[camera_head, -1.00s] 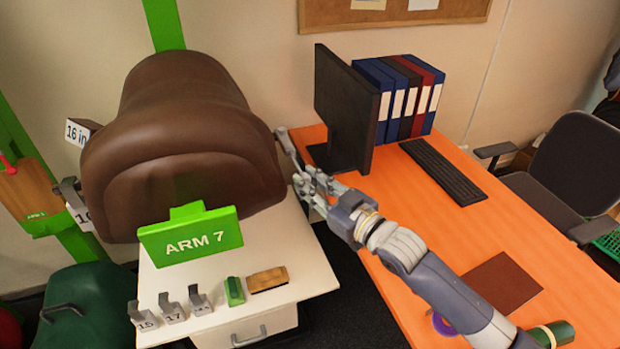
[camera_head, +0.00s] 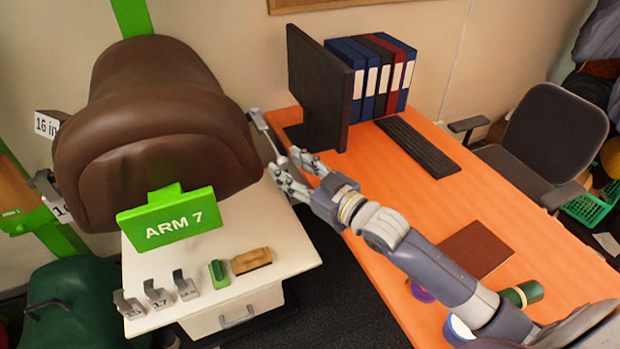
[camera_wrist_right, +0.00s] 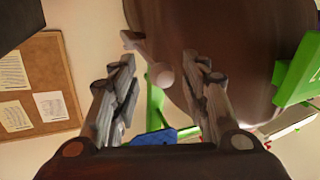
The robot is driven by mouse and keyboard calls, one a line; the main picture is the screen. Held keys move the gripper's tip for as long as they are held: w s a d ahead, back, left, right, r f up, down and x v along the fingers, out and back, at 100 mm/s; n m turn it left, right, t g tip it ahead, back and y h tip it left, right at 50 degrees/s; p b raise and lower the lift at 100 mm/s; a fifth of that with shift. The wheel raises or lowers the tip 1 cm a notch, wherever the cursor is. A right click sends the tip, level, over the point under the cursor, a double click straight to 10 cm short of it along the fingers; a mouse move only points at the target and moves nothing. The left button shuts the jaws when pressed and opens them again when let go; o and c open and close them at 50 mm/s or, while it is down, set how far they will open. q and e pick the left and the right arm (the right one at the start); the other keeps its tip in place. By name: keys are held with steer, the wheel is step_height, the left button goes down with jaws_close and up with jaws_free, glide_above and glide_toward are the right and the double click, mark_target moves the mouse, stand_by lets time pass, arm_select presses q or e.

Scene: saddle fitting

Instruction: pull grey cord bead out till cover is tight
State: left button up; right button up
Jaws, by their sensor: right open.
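A brown saddle cover (camera_head: 150,115) stands over the white cabinet at the left of the head view. It also fills the upper right of the wrist view (camera_wrist_right: 225,50). A thin grey bar (camera_head: 264,134) sticks out at its right side. The small pale grey cord bead (camera_head: 282,160) is at the bar's near end. In the wrist view the bead (camera_wrist_right: 164,76) is a round ball between my fingers, apart from both. My right gripper (camera_head: 285,163) is open around the bead. The cord itself is hard to make out. My left gripper is in neither view.
A green ARM 7 sign (camera_head: 172,218) stands before the saddle. Metal tags, a green block and a brush (camera_head: 250,261) lie on the white cabinet top (camera_head: 270,222). A monitor (camera_head: 320,90) stands close behind my right gripper on the orange desk (camera_head: 410,200).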

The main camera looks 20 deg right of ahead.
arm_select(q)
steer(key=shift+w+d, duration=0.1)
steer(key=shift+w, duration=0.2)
arm_select(e)
steer(key=v, duration=1.1)
steer(key=s+f+m+g+h, duration=0.1)
steer(key=s+f+g+h, duration=0.2)
steer(key=f, duration=0.4)
steer(key=s+f+m+g+h, duration=0.2)
steer(key=s+f+g, duration=0.1)
steer(key=f, duration=0.5)
steer(key=s+a+f+m+g+h, duration=0.1)
steer(key=s+f+g, duration=0.2)
steer(key=s, duration=0.4)
steer(key=s+a+f+g+h, duration=0.1)
steer(key=s+f+g, duration=0.3)
steer(key=s, duration=0.3)
step_height(320, 180, down, 28)
steer(key=s+g, duration=0.1)
steer(key=s, duration=0.2)
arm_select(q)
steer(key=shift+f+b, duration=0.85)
arm_select(e)
steer(key=s+d+f+g, duration=0.1)
steer(key=s+d+f, duration=0.2)
steer(key=s+f, duration=1.3)
steer(key=shift+g, duration=0.3)
